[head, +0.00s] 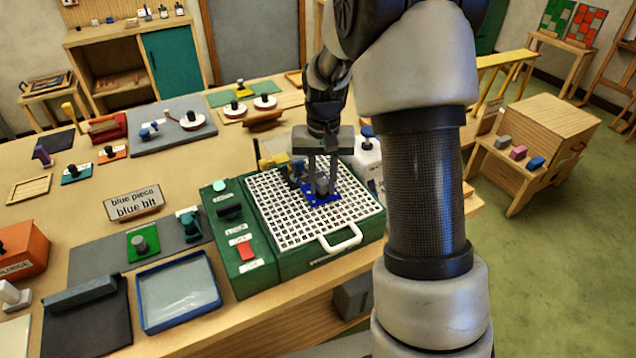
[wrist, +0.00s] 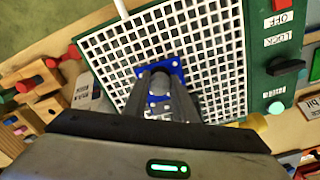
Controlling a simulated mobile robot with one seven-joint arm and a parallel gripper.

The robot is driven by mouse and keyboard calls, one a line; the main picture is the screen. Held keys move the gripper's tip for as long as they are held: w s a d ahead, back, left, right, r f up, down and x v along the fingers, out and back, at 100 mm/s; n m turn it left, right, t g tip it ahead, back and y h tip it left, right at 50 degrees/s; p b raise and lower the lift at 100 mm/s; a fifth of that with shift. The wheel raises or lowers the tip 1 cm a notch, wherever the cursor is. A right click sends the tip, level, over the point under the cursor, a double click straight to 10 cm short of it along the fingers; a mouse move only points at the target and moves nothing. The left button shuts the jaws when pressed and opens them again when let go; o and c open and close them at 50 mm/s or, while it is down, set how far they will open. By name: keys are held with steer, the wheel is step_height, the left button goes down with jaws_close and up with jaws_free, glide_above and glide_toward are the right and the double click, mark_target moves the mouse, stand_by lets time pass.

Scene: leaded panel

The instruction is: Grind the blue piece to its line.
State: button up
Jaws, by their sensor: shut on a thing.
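The blue piece (head: 331,199) lies on or just over the white grid (head: 262,192) of a green grinder (head: 300,262). It has an upright grey knob. My gripper (head: 322,184) points down over it with its fingers on the knob. In the wrist view the fingers (wrist: 163,92) close on the knob, and the blue piece (wrist: 145,71) shows around them with holes or gaps in it. The grinder's bit, any line on the piece and the piece's contact with the bit are hidden or too small to tell.
The grinder has a red switch (head: 245,251) and a white front handle (head: 340,237). A sign (head: 134,205) reads "blue piece blue bit". A blue-rimmed tray (head: 178,291) and a green pad with a knob (head: 141,244) lie left. A white container (head: 368,160) stands close behind right.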

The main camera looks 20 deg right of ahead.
steer(key=shift+w+d, duration=0.15)
steer(key=shift+d, duration=0.2)
steer(key=shift+a, duration=0.1)
steer(key=shift+s+a, duration=0.2)
steer(key=shift+a, duration=0.45)
steer(key=shift+s+a, duration=0.15)
steer(key=shift+a, duration=0.5)
steer(key=shift+a, duration=0.1)
steer(key=shift+s+a, duration=0.15)
steer(key=shift+a, duration=1.15)
steer(key=shift+d, duration=0.15)
steer(key=shift+w+d, duration=0.25)
steer(key=shift+d, duration=0.4)
steer(key=shift+w+d, duration=0.2)
steer(key=shift+d, duration=0.4)
steer(key=shift+d, duration=0.1)
